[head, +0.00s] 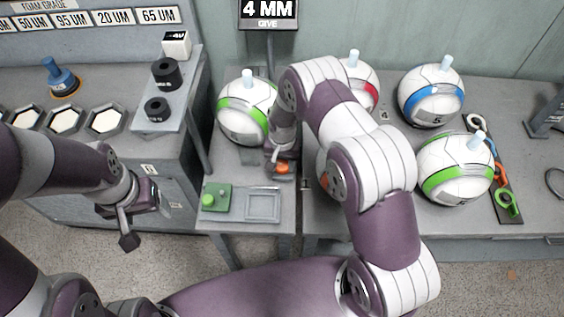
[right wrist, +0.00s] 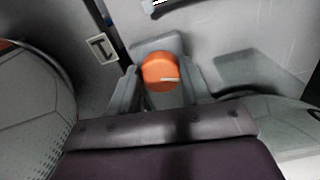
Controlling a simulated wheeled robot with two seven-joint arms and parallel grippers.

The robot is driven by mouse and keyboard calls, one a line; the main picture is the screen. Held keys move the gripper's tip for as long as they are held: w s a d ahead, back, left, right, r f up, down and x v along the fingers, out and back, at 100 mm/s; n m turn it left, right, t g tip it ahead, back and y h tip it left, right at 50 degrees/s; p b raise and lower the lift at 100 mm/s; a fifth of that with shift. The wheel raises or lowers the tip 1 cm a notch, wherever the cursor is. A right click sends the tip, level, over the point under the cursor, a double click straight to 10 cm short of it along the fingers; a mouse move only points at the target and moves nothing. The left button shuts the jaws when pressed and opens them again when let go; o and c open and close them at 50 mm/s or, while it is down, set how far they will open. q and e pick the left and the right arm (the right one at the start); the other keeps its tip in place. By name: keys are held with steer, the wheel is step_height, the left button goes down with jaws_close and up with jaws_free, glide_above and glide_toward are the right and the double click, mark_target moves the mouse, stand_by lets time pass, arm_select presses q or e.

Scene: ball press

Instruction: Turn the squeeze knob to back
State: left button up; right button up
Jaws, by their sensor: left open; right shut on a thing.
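The squeeze knob is an orange round knob (head: 283,169) at the middle of the head view, beside the green-striped ball (head: 243,110) on the small grey stand. In the right wrist view the knob (right wrist: 160,68) shows a short white mark pointing to the right of the picture. My right gripper (right wrist: 162,85) is shut on the knob, one finger on each side. In the head view my right gripper (head: 283,160) is partly hidden by its own arm. My left gripper (head: 128,226) is open and empty, in front of the left cabinet.
A green button box (head: 216,197) and an empty square tray (head: 262,205) lie in front of the knob. Several balls, including a blue-striped one (head: 432,96), rest on the right table. A sign (head: 268,12) reads 4 MM. Black knobs (head: 165,72) stand on the left cabinet.

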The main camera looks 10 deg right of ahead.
steer(key=n+b, duration=0.1)
steer(key=n, duration=0.4)
steer(key=shift+d, duration=0.1)
steer(key=n+b, duration=0.1)
steer(key=n, duration=0.4)
steer(key=shift+d+n, duration=0.1)
steer(key=shift+n, duration=0.3)
steer(key=n+b, duration=0.1)
steer(key=n, duration=0.5)
steer(key=shift+w+d, duration=0.1)
steer(key=shift+w, duration=0.05)
steer(key=n, duration=0.5)
steer(key=shift+w+r, duration=0.1)
steer(key=shift+n, duration=0.4)
steer(key=o, duration=1.1)
steer(key=shift+c, duration=0.2)
